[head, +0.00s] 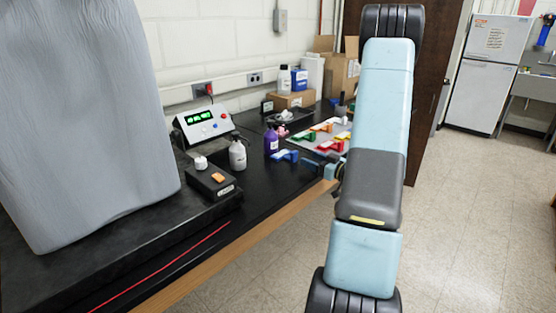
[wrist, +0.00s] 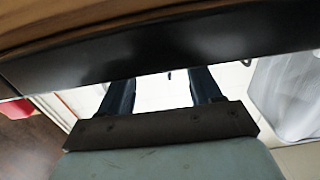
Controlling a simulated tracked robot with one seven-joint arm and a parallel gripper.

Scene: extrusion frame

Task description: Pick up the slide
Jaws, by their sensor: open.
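I cannot tell for certain which thing is the slide. Small coloured parts lie on the black bench in the head view: a blue part (head: 286,155), a green part (head: 303,136), a yellow part (head: 322,127) and a red part (head: 330,146). The last three lie on a pale mat (head: 318,137). My gripper shows in the wrist view (wrist: 160,90) with two dark fingers spread apart and nothing between them. In the head view, my arm stands in front of the bench's right end and hides part of it.
The black bench (head: 258,207) has a wooden front edge. On it stand a display box (head: 202,124), a black box with an orange switch (head: 213,180), a white bottle (head: 237,155), a purple bottle (head: 271,142) and cardboard boxes (head: 290,101). Open floor (head: 470,220) lies right.

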